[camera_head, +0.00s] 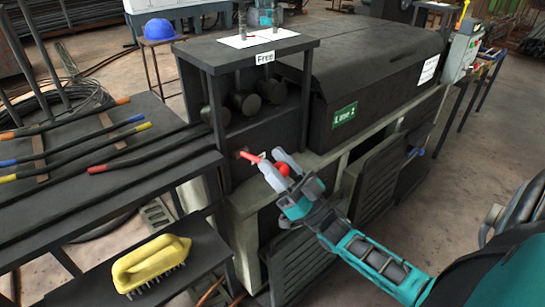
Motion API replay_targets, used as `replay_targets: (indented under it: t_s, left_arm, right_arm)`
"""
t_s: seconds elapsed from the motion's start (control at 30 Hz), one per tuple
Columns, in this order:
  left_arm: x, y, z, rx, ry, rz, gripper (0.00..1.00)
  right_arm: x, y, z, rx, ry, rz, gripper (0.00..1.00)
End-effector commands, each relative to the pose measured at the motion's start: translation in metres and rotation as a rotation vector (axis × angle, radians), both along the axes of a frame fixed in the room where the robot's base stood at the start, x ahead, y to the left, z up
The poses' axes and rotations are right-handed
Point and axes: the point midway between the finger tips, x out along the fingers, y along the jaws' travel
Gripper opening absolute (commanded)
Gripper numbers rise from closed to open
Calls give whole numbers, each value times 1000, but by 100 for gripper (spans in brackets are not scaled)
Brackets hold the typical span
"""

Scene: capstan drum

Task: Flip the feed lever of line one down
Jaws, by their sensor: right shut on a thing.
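My right gripper (279,168) reaches in from the lower right to the front end of the dark machine. Its pale fingers are closed around a red ball-shaped knob (284,170), which looks like the end of a lever. The lever's shaft is mostly hidden by the fingers, so its tilt cannot be told. A red rod tip (251,157) shows just left of the fingers, by the machine's opening. A green line sign (345,114) is on the housing; its number is hard to read. My left gripper is not in view.
Dark rollers (245,103) sit under a shelf with a "Free" label (265,58). A rack at left carries bars with coloured ends (110,165). A yellow brush (152,262) lies on a low shelf. A blue helmet (160,29) stands behind. The floor at right is mostly clear.

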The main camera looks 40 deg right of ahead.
Motion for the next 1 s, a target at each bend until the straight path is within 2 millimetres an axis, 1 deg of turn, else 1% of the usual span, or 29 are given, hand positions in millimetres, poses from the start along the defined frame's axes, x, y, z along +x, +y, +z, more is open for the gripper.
replay_targets:
  t_s: [0.03, 0.1, 0.3, 0.77, 0.8, 1.0]
  left_arm:
    - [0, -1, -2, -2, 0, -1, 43]
    - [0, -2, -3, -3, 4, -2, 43]
    - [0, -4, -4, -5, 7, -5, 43]
    - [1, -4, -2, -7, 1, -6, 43]
    - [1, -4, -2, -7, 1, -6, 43]
    - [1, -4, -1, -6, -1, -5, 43]
  right_arm:
    - [-4, 1, -6, 1, -3, 5, 0]
    - [-6, 1, -9, 1, -4, 5, 0]
    - [-8, 1, -16, 1, -3, 6, 0]
    - [-9, 2, -18, 1, -3, 8, 0]
    - [-9, 2, -18, 1, -3, 8, 41]
    - [-8, 1, -17, 2, -5, 6, 60]
